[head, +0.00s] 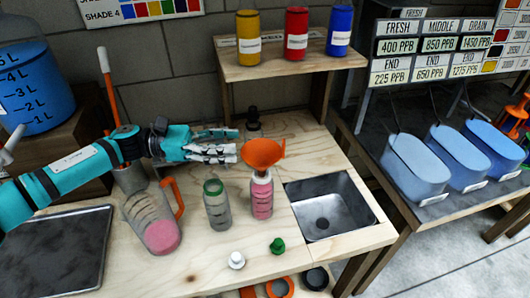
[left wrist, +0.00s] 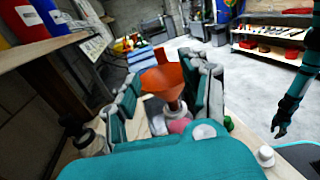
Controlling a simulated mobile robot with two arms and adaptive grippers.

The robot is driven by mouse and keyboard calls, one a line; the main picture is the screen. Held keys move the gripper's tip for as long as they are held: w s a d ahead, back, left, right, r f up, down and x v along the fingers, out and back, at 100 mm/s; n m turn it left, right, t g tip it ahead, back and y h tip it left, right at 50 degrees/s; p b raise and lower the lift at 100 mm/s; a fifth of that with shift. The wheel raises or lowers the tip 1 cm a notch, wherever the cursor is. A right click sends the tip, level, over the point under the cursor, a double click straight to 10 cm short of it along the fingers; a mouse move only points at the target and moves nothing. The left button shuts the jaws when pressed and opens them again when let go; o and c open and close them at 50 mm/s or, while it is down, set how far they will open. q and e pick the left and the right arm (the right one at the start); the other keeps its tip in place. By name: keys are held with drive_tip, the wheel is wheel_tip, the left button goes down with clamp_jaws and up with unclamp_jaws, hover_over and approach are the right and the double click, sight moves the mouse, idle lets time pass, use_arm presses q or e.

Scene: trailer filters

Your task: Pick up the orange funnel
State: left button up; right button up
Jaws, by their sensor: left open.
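The orange funnel (head: 262,153) sits upright in the mouth of a bottle with pink liquid (head: 261,196), left of the sink. My left gripper (head: 236,147) is open just left of the funnel, its fingers pointing right toward it. In the left wrist view the funnel (left wrist: 165,82) appears between the spread fingers, with pink liquid below it. I cannot tell whether any finger touches it. My right gripper (left wrist: 282,124) shows small at the right of the left wrist view, away from the funnel; its jaw state is unclear.
A green-rimmed bottle (head: 216,205) stands close left of the pink bottle. A pitcher with an orange handle (head: 152,220) is below my left arm. A dark-topped bottle (head: 253,125) stands behind the funnel. White (head: 236,260) and green (head: 277,245) caps lie in front. The sink (head: 330,208) is right.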

sight(273, 160)
use_arm(q)
drive_tip(key=d, duration=0.3)
drive_tip(key=shift+w+d+p, duration=0.1)
drive_tip(key=shift+w+p, duration=0.1)
drive_tip(key=shift+p, duration=0.15)
drive_tip(key=shift+d, duration=0.85)
drive_tip(key=d+p, duration=0.2)
drive_tip(key=d, duration=0.3)
drive_tip(key=shift+w, duration=0.15)
drive_tip(key=shift+d, duration=0.1)
clamp_jaws()
use_arm(e)
drive_tip(key=w+r, duration=0.2)
drive_tip(key=r, duration=0.1)
drive_tip(key=shift+w+r, duration=0.25)
drive_tip(key=shift+w, duration=0.1)
